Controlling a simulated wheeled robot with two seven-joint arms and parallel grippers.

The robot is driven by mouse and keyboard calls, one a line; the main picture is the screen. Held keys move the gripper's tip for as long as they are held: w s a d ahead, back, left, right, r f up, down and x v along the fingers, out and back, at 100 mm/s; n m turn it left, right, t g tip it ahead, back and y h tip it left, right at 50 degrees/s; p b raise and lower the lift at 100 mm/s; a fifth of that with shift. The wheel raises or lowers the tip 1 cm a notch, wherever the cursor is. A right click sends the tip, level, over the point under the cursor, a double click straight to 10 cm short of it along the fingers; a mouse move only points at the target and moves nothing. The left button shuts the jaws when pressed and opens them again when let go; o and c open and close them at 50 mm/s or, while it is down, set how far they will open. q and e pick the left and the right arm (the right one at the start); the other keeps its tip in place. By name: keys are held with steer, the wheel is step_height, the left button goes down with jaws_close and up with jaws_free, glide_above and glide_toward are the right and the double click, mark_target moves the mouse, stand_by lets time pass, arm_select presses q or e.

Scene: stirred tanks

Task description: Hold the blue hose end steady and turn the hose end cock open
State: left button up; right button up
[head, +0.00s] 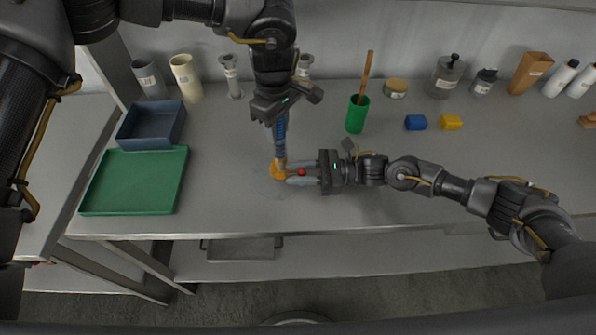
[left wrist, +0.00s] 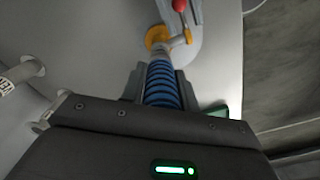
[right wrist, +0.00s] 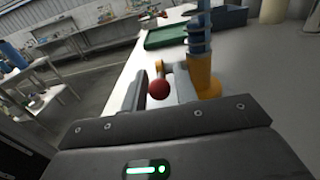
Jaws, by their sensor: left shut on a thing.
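The blue ribbed hose end (head: 281,135) hangs upright below my left gripper (head: 282,118), which is shut on it. In the left wrist view the hose (left wrist: 161,82) sits between the fingers. At its lower end is an orange fitting (head: 277,169), close over the table. The cock's red knob (head: 302,172) is just right of the fitting. My right gripper (head: 301,173) reaches in from the right, its fingers open on either side of the knob. The right wrist view shows the red knob (right wrist: 159,89) between the fingers; whether they touch it is unclear.
A green tray (head: 135,182) and a blue-grey bin (head: 152,124) are on the left of the table. A green cup (head: 357,115) with a stick, a blue block (head: 416,122) and a yellow block (head: 451,122) stand behind my right arm. Bottles line the back. The front right is clear.

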mark_target(280, 173)
jaws_close()
steer(key=shift+r, duration=0.15)
steer(key=shift+a+r+h, duration=0.1)
steer(key=shift+r+h, duration=0.25)
steer(key=shift+h, duration=0.65)
steer(key=h, duration=0.1)
steer(key=r+h, duration=0.1)
steer(key=shift+a+h, duration=0.25)
steer(key=shift+h, duration=0.05)
steer(key=h, duration=0.3)
steer(key=shift+a+r, duration=0.35)
steer(key=shift+a, duration=0.05)
steer(key=shift+a+r+h, duration=0.1)
steer(key=shift+a+h, duration=0.05)
steer(key=shift+h, duration=0.5)
steer(key=shift+a+r+h, duration=0.1)
steer(key=shift+a+h, duration=0.05)
steer(key=shift+h, duration=0.5)
